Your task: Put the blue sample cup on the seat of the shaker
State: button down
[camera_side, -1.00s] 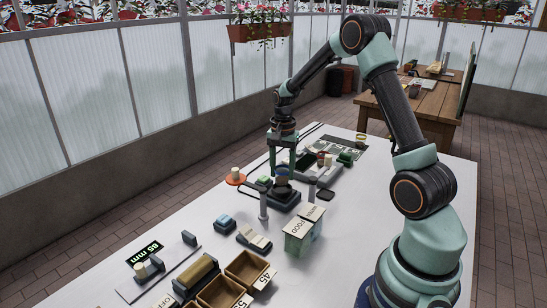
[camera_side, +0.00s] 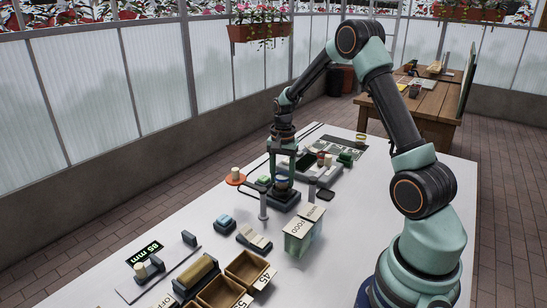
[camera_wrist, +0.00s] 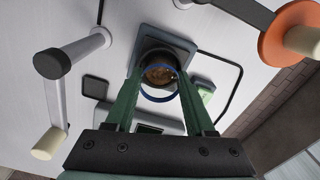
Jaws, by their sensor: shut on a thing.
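The blue sample cup (camera_side: 282,184) is between the two fingers of my gripper (camera_side: 282,179), which is shut on it. In the wrist view the cup (camera_wrist: 158,77) shows as a blue ring with a brownish inside, between the green fingertips (camera_wrist: 160,73). The shaker (camera_side: 285,205) is a dark, low block directly under the cup. It also shows in the wrist view (camera_wrist: 150,34), with its round seat mostly hidden behind the cup. The cup is over or in the seat; I cannot tell whether it touches.
A grey post (camera_side: 263,204) stands close to the left of the shaker and another (camera_side: 312,188) to its right. An orange disc (camera_side: 236,180) with a pale cylinder is further left. A food and water box (camera_side: 301,236) stands in front.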

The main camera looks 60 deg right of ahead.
jog(key=shift+f, duration=0.2)
dwell(0.5)
grip_release()
dwell(0.4)
jog(key=shift+r, duration=0.15)
jog(key=shift+r, duration=2.35)
notch_tip(320, 180, up, 3)
